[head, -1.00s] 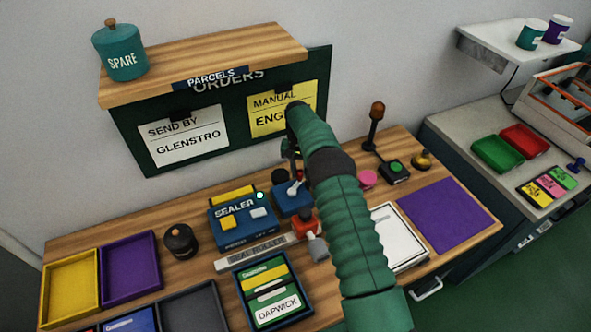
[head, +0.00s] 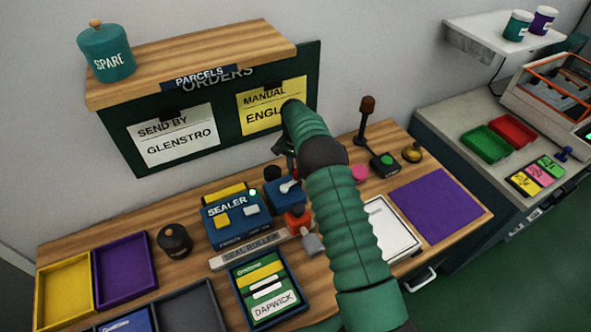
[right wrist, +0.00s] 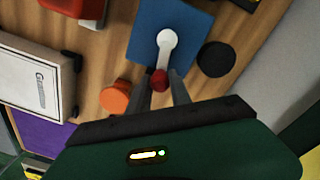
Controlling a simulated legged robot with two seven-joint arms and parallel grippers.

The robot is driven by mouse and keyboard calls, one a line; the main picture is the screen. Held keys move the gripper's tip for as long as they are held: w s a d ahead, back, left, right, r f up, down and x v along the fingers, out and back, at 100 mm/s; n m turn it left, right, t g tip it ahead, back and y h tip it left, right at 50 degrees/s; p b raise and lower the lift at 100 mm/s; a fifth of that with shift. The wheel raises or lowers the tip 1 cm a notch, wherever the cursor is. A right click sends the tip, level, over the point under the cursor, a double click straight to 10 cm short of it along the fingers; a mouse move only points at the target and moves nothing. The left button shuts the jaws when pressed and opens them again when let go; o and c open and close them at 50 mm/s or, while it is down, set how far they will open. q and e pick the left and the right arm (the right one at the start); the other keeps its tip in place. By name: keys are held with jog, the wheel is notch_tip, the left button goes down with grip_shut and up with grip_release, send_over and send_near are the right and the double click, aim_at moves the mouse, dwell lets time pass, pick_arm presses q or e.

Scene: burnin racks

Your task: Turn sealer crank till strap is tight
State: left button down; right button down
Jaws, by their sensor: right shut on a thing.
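The blue sealer (head: 238,222) stands on the wooden bench, with a small light at its upper right corner. Beside it is a blue crank block (head: 285,196) with a white crank arm (head: 290,186). In the right wrist view the white crank arm (right wrist: 166,45) lies over the blue block (right wrist: 150,28) and ends in a red knob (right wrist: 159,80). My right gripper (right wrist: 160,88) is shut on this knob, one finger on each side. In the head view my right gripper (head: 284,150) is partly hidden by its own arm. I cannot make out the strap. My left gripper is out of view.
A grey seal roller bar (head: 248,254) and a red device (head: 297,217) lie in front of the crank block. A dark round knob (head: 174,240) stands left of the sealer. A white box (head: 392,228) and purple mat (head: 440,202) are at right. A shelf (head: 200,70) overhangs the back.

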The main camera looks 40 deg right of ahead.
jog(key=shift+d, duration=0.15)
jog(key=c, duration=1.2)
grip_release()
jog(key=shift+s, duration=0.1)
jog(key=shift+r, duration=0.1)
jog(key=r, duration=1.1)
jog(key=shift+w+r+b, duration=0.3)
jog(key=shift+r+b, duration=0.05)
